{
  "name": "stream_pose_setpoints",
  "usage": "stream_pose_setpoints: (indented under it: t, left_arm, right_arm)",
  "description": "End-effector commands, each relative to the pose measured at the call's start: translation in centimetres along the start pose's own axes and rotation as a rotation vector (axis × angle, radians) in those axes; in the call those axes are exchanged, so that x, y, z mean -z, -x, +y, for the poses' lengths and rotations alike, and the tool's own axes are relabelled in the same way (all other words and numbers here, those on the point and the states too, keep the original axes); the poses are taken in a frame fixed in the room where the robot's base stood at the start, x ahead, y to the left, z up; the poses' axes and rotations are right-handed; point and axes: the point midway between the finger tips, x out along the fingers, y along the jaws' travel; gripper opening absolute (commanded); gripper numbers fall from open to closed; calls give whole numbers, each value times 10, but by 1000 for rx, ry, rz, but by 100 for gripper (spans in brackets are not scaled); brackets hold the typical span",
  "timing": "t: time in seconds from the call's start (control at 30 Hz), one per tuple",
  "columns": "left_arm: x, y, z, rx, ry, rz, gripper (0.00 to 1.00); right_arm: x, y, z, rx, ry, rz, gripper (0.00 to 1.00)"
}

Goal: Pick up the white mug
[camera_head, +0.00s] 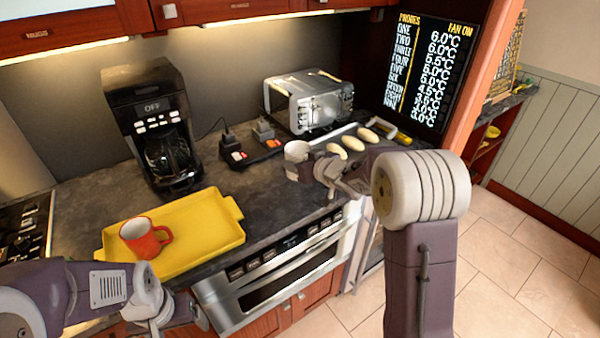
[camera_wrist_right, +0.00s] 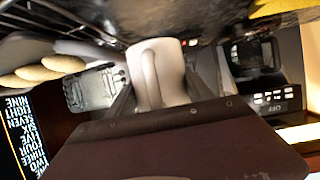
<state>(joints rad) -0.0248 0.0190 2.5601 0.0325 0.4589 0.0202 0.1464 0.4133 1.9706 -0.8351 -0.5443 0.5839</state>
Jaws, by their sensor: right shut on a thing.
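The white mug (camera_head: 297,152) is at the right part of the dark counter in the head view, at the tip of my right arm. In the right wrist view the mug (camera_wrist_right: 158,72) sits between the fingers of my right gripper (camera_head: 316,170), which is shut on it. I cannot tell whether the mug touches the counter. My left gripper (camera_head: 180,312) is low at the left in the head view, in front of the counter; its fingers do not show clearly.
A coffee maker (camera_head: 150,110), a toaster (camera_head: 312,100) and a tray with several bread rolls (camera_head: 352,144) stand behind. A drawer microwave (camera_head: 285,278) is below the counter edge.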

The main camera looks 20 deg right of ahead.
Motion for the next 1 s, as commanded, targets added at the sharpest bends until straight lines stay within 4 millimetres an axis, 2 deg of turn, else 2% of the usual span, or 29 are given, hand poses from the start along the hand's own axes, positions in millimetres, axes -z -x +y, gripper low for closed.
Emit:
stream_pose_setpoints:
  t: [0.03, 0.1, 0.2, 0.3, 0.47, 0.8, 1.0]
  left_arm:
    - [2, 17, 0, 0, 0, 0, 80]
    - [3, 28, 0, 0, 0, 0, 80]
    - [4, 40, 1, 0, 0, 0, 80]
    - [5, 49, 1, 0, 0, 0, 80]
    - [6, 53, 1, 0, 0, 0, 80]
    - [5, 52, 1, 0, 0, 0, 80]
    - [5, 52, 1, 0, 0, 0, 80]
  right_arm:
    - [27, 11, 0, -1, 4, 7, 3]
    - [47, 19, 0, -1, 4, 6, 3]
    - [70, 28, 0, 0, 2, 5, 3]
    - [84, 34, 0, 0, 2, 3, 3]
    - [92, 38, 0, 0, 0, 2, 3]
    - [92, 38, -1, 2, 1, 2, 3]
    - [97, 38, -17, 66, 28, 3, 3]
